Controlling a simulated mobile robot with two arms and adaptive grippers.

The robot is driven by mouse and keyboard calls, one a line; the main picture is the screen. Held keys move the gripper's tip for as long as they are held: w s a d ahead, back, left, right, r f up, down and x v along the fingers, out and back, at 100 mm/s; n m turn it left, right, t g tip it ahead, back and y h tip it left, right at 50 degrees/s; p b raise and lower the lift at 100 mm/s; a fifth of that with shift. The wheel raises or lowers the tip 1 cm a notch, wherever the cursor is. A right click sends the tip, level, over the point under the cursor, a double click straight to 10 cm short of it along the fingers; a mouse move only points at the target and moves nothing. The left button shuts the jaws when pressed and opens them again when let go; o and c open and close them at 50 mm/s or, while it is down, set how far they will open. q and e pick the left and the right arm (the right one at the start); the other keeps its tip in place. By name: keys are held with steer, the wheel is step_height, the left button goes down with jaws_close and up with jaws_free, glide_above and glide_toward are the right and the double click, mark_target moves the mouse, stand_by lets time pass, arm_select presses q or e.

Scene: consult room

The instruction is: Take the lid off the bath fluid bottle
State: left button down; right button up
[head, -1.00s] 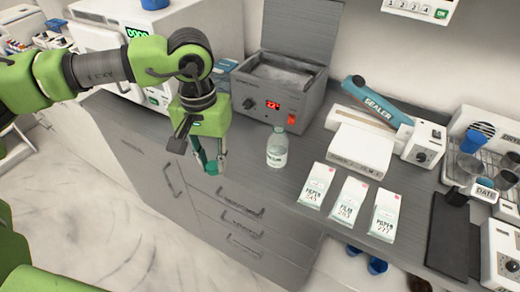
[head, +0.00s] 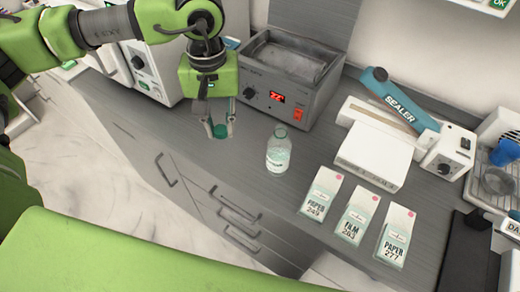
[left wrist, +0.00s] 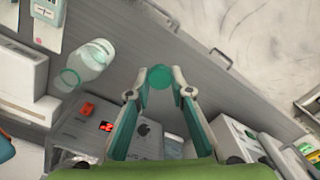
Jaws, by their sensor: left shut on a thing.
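The bath fluid bottle (head: 278,155) is clear with a pale label and stands upright on the grey counter. Its mouth has no lid on it; the bottle also shows in the left wrist view (left wrist: 92,62), with its open rim towards the camera. My left gripper (head: 220,130) is shut on a round green lid (left wrist: 158,77), held between the fingertips. It is left of the bottle and apart from it, in front of the bath. The lid also shows in the head view (head: 220,131). My right gripper is not in view.
A grey bath (head: 262,92) with a red display stands behind the bottle. A sealer (head: 375,155) and several labelled packets, such as the film packet (head: 357,216), are to the right. Drawers (head: 225,215) line the counter front.

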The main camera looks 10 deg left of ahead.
arm_select(q)
steer(key=shift+s+d+n, duration=0.1)
steer(key=shift+s+n, duration=0.2)
steer(key=shift+n, duration=0.5)
steer(key=n, duration=0.3)
steer(key=shift+d+f+n, duration=0.2)
steer(key=shift+d+n, duration=0.05)
steer(key=shift+n, duration=0.05)
steer(key=s+n, duration=0.1)
steer(key=n, duration=0.4)
steer(key=n+p, duration=0.1)
steer(key=n, duration=3.1)
glide_above(233, 142)
steer(key=s, duration=0.1)
step_height(233, 142, down, 10)
steer(key=shift+d+r, duration=0.15)
steer(key=shift+w+f+p, duration=0.3)
steer(key=shift+f, duration=0.15)
step_height(233, 142, down, 3)
steer(key=shift+w+r+p, duration=0.1)
steer(key=shift+p, duration=0.85)
steer(key=shift+f, duration=0.25)
